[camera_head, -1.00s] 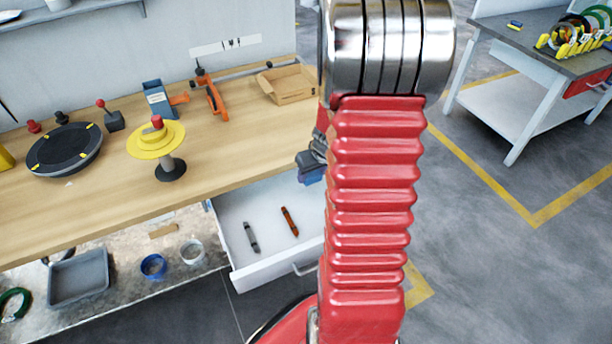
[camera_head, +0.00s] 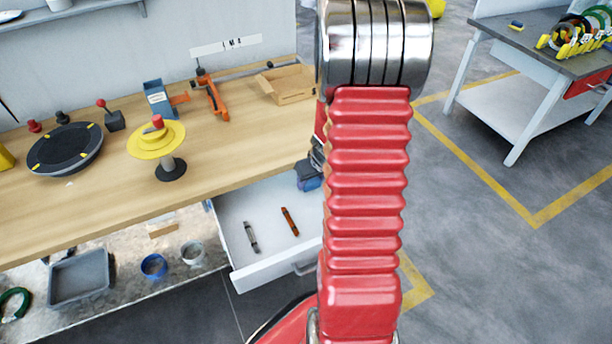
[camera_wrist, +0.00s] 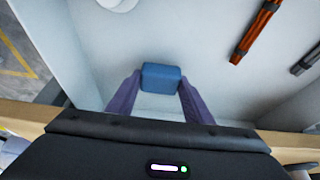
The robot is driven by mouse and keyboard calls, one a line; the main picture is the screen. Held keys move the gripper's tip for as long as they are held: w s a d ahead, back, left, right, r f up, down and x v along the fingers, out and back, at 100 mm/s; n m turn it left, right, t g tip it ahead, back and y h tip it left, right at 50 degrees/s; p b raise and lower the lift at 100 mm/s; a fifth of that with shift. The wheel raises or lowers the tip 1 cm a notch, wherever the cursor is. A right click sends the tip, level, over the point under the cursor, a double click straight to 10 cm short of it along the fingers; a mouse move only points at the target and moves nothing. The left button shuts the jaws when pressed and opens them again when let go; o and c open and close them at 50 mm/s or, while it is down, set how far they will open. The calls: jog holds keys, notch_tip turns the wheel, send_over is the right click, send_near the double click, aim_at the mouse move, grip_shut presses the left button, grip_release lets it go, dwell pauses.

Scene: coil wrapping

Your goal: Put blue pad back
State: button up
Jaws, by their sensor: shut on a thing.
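The blue pad (camera_wrist: 161,77) is between the two fingers of my gripper (camera_wrist: 160,86) in the wrist view, which is shut on it. The wrist view looks down past the pad into the white open drawer (camera_wrist: 205,40). In the head view, the blue pad (camera_head: 312,183) shows partly at the right side of the open drawer (camera_head: 240,205), beside my red arm, which hides most of the gripper. I cannot tell whether the pad touches the drawer floor.
An orange-brown tool (camera_head: 290,221) and a grey tool (camera_head: 251,237) lie in the drawer. The wooden workbench (camera_head: 110,195) above holds a yellow spool stand (camera_head: 158,141), a round black turntable (camera_head: 66,149) and a cardboard box (camera_head: 285,83). A lower shelf holds a grey bin (camera_head: 79,278).

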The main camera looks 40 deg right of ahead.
jog(key=shift+w+d, duration=0.2)
jog(key=shift+w, duration=0.6)
jog(key=shift+w+d, duration=0.2)
jog(key=shift+w, duration=0.55)
jog(key=shift+f, duration=0.6)
jog(key=shift+f, duration=0.1)
jog(key=o, duration=0.9)
jog(key=shift+o, duration=0.2)
jog(key=v, duration=1.2)
jog(key=shift+s, duration=0.1)
